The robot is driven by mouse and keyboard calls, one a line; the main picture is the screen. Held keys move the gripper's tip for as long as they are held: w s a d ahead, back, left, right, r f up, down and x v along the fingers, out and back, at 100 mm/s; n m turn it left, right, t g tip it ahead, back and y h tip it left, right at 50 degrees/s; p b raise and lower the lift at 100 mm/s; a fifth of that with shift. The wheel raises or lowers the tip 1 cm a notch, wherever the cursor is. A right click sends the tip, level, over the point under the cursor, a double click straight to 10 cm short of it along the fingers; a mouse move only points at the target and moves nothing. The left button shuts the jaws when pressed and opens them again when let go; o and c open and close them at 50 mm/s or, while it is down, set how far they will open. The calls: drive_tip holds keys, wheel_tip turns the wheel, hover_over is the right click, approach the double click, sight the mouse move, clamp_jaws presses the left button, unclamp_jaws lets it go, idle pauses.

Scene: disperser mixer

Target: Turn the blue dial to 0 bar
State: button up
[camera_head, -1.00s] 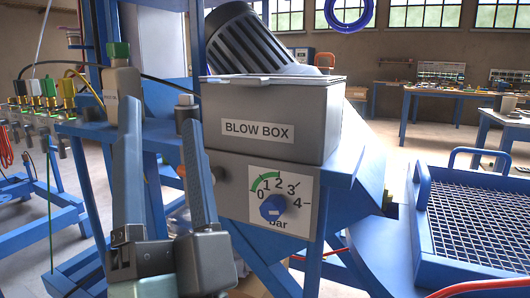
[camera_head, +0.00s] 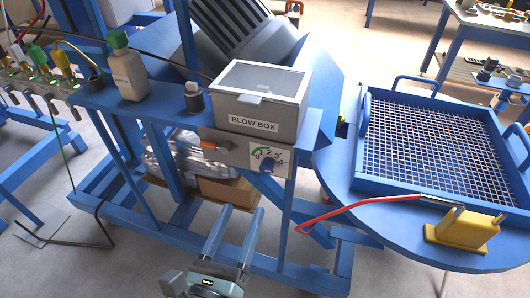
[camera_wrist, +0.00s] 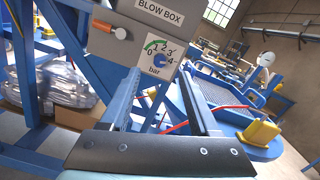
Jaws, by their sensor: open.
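Left of the dial is an orange-tipped knob (camera_head: 214,146) on the panel. A white bottle (camera_head: 127,73) stands on the blue frame. Blue legs flank the space below.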

sight(265, 172)
drive_tip(key=shift+m+g, duration=0.4)
drive_tip(key=x, duration=0.4)
drive_tip(key=f+x, duration=0.1)
drive_tip(key=x, duration=0.3)
drive_tip(key=p+x, duration=0.1)
drive_tip(key=x, duration=0.3)
drive_tip(key=shift+d+f, duration=0.2)
drive_tip(key=shift+d, duration=0.2)
clamp_jaws()
